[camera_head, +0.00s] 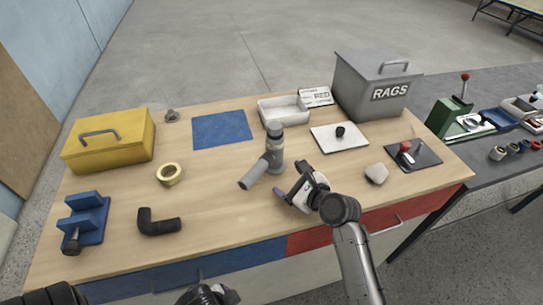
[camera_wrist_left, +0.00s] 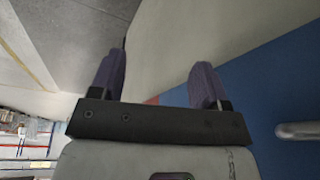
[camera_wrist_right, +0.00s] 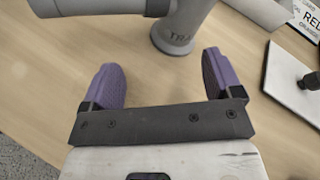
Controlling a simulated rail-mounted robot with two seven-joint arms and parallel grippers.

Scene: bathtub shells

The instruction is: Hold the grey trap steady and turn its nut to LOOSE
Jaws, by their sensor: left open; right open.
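The grey trap (camera_head: 275,160) stands upright on the wooden bench near its middle, with a side pipe slanting down toward the front left. A collar (camera_head: 274,142) shows near its top; its marks are too small to read. My right gripper (camera_head: 289,179) is open and empty, low over the bench just in front of the trap. In the right wrist view the trap's base (camera_wrist_right: 180,38) lies beyond and between the open fingers, apart from them. My left gripper (camera_wrist_left: 155,82) is open and empty beside the bench's blue front; only dark parts of that arm show at the head view's bottom edge.
A yellow toolbox (camera_head: 108,142), blue mat (camera_head: 221,129), white tray (camera_head: 284,109) and grey rags bin (camera_head: 371,88) stand toward the back. A tape ring (camera_head: 169,174), black elbow (camera_head: 158,222) and blue holder (camera_head: 85,220) lie left. A white plate (camera_head: 338,137) and pale lump (camera_head: 376,173) are right.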

